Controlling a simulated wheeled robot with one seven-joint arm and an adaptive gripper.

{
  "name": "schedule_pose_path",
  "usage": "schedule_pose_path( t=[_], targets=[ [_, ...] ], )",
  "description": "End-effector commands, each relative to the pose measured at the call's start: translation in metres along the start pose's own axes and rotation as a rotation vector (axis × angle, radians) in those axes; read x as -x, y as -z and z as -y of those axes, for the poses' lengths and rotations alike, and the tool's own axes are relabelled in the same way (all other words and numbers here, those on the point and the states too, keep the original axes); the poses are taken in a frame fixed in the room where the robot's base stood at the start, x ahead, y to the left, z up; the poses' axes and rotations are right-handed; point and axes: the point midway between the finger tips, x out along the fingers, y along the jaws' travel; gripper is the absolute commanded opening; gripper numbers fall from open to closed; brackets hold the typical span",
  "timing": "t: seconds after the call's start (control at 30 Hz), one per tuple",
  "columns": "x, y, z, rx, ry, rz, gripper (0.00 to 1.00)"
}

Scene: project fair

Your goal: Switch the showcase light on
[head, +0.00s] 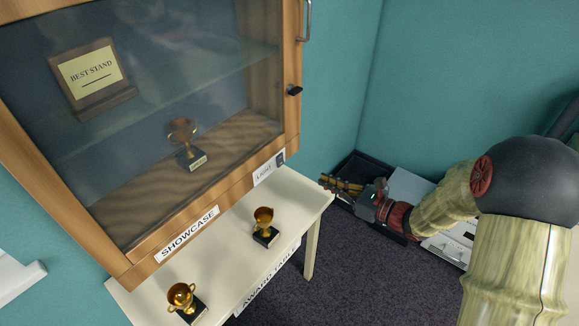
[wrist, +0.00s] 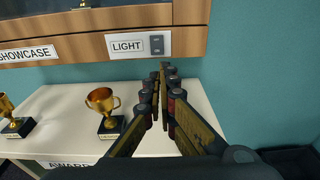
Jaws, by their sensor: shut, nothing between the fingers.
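The showcase (head: 215,195) is a wooden cabinet with a glass front, on the left in the head view. Its light switch (head: 281,160) is a small dark plate beside a white LIGHT label (head: 265,171) on the lower front rail. In the wrist view the switch (wrist: 157,44) sits right of the LIGHT label (wrist: 127,47), above my fingers. My gripper (head: 325,181) is shut and empty, to the right of the showcase and the table corner. In the wrist view my fingertips (wrist: 163,68) are below the switch and apart from it, as far as I can tell.
A white award table (head: 318,196) stands under the showcase. Two gold trophies (head: 264,224) (head: 183,298) stand on it. Inside the showcase are a BEST STAND plaque (head: 90,75) and a trophy (head: 183,142). A dark tray (head: 362,167) and a white box (head: 448,246) lie near my arm.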

Motion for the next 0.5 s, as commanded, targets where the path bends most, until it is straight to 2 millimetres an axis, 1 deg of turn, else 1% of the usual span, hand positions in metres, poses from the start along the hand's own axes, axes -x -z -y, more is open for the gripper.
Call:
schedule_pose_path(
  t=[0.27,0.37,0.47,0.5],
  targets=[
    [-0.003,0.000,0.000,0.002,-0.002,-0.001,0.00],
    [-0.011,0.001,-0.001,0.003,-0.003,-0.001,0.00],
    [-0.026,0.001,-0.001,0.003,-0.005,0.000,0.00],
    [-0.034,0.002,-0.002,0.004,-0.006,-0.001,0.00]
  ],
)
